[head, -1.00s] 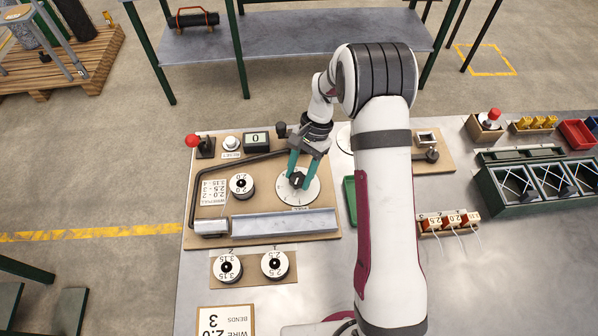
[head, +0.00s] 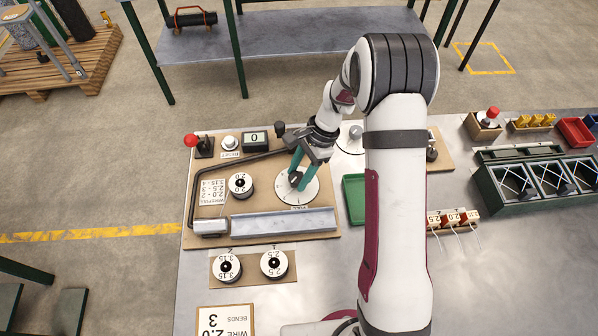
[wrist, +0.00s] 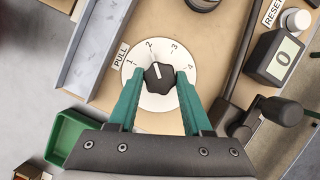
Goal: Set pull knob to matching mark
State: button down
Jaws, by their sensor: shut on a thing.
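The pull knob (wrist: 158,77) is black with a white pointer line. It sits on a white round dial (wrist: 155,103) numbered 1 to 4, beside a PULL label (wrist: 121,56). In the wrist view the pointer aims near the 2. My gripper (wrist: 160,80) has its green fingers on both sides of the knob, shut on it. In the head view the dial (head: 290,199) is partly covered by my gripper (head: 298,180). A card (head: 225,320) reads WIRE 2.0, BENDS 3. A small wire-pull chart (head: 211,191) pairs 2.0 with 2.
A metal channel (head: 283,222) lies in front of the dial. A spool (head: 240,185) stands to its left. A counter (head: 255,141) showing 0, a reset button (head: 230,143) and a red-knobbed lever (head: 191,141) are behind. A green tray (head: 354,198) is on the right.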

jog(key=shift+c, duration=1.7)
grip_release()
jog(key=v, duration=1.6)
jog(key=shift+f, duration=0.1)
jog(key=s+a+r+n+h, duration=0.1)
jog(key=s+r+n, duration=0.15)
jog(key=s, duration=0.35)
jog(key=s+a+r+n, duration=0.1)
jog(key=s+r, duration=0.3)
jog(key=s, duration=0.1)
jog(key=s+f+n, duration=0.1)
jog(key=s+n, duration=0.1)
jog(key=s, duration=0.6)
jog(key=s+f+n+t+h, duration=0.1)
jog(key=s+n, duration=0.1)
jog(key=s, duration=0.7)
jog(key=shift+a+f, duration=0.3)
jog(key=shift+a, duration=0.2)
